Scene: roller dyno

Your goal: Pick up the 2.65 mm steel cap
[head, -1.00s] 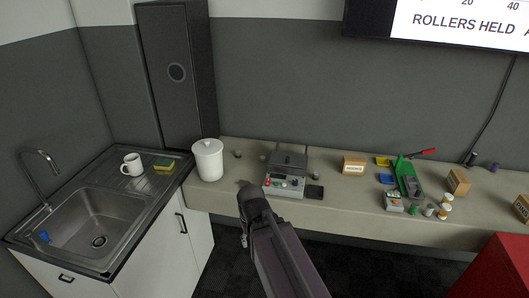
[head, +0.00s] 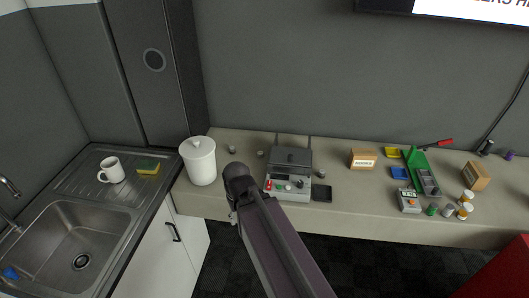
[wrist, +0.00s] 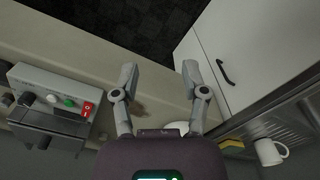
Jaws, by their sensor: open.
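I cannot tell for sure which thing is the 2.65 mm steel cap; no size marking is readable. A small grey cylinder (head: 231,149) stands on the bench right of the white lidded pot, and another small grey piece (head: 260,153) is beside the grey machine. A silvery cylinder (head: 449,210) stands among small pots at the right. My gripper (wrist: 158,72) is open and empty in the wrist view, above the bench's front edge. In the head view my own arm hides its fingers.
The white pot (head: 201,161) and the grey machine (head: 289,175) flank my arm's end. A cardboard box (head: 363,158), blue tray (head: 398,173) and green tool (head: 418,170) are farther right. The sink (head: 84,250) and mug (head: 112,169) are left.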

